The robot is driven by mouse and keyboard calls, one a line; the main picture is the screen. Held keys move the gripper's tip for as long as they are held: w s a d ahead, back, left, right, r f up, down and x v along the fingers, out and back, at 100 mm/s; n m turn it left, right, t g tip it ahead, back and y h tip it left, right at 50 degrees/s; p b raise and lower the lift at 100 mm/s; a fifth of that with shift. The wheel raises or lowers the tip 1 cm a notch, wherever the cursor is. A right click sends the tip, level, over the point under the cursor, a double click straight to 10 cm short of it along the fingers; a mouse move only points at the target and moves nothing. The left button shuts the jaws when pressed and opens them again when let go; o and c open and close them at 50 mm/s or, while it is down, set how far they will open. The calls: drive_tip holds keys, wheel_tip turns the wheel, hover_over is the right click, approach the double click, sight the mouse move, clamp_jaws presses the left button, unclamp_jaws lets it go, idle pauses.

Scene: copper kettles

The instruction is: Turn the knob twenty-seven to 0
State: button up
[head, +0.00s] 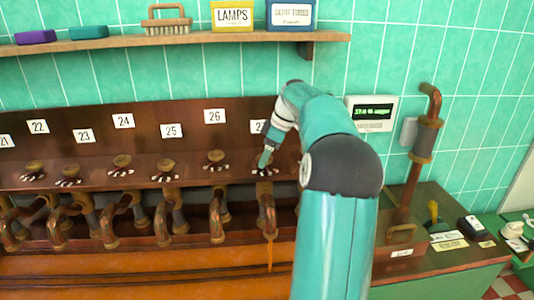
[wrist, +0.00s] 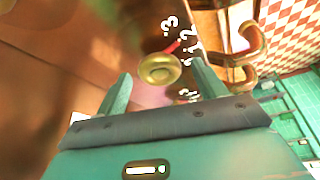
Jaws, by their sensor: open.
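Knob twenty-seven (head: 265,170) is on the brown panel, below a label (head: 257,127) partly hidden by my arm. In the wrist view the knob (wrist: 159,70) is a round brass disc with a red pointer (wrist: 173,47) and white numerals around it. The pointer slants up and right toward the numerals; I cannot tell which one it marks. My gripper (head: 265,158) is at the knob. In the wrist view my gripper (wrist: 161,76) is open, with the knob between its two fingertips and no clear contact. A thin orange stream (head: 269,254) hangs below the tap (head: 266,208) under this knob.
Other knobs, such as the one under label 26 (head: 214,158), line the panel to the left, with copper pipes below. A shelf (head: 180,41) with boxes and a brush is above. A display box (head: 371,113) and a vertical copper pipe (head: 424,140) stand right of my arm.

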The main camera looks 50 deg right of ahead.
drive_tip(key=c, duration=1)
drive_tip(key=shift+a+m, duration=0.1)
drive_tip(key=shift+m, duration=0.3)
drive_tip(key=m+h, duration=0.1)
drive_tip(key=m, duration=0.1)
drive_tip(key=m+h, duration=0.1)
drive_tip(key=m, duration=0.2)
drive_tip(key=shift+a+t, duration=0.2)
drive_tip(key=shift+t, duration=0.2)
drive_tip(key=m+h, duration=0.1)
drive_tip(key=m, duration=0.2)
drive_tip(key=m+h, duration=0.1)
drive_tip(key=m, duration=0.2)
drive_tip(key=shift+w+a+g, duration=0.1)
drive_tip(key=shift+a+g, duration=0.05)
drive_tip(key=shift+g, duration=0.15)
drive_tip(key=o, duration=1)
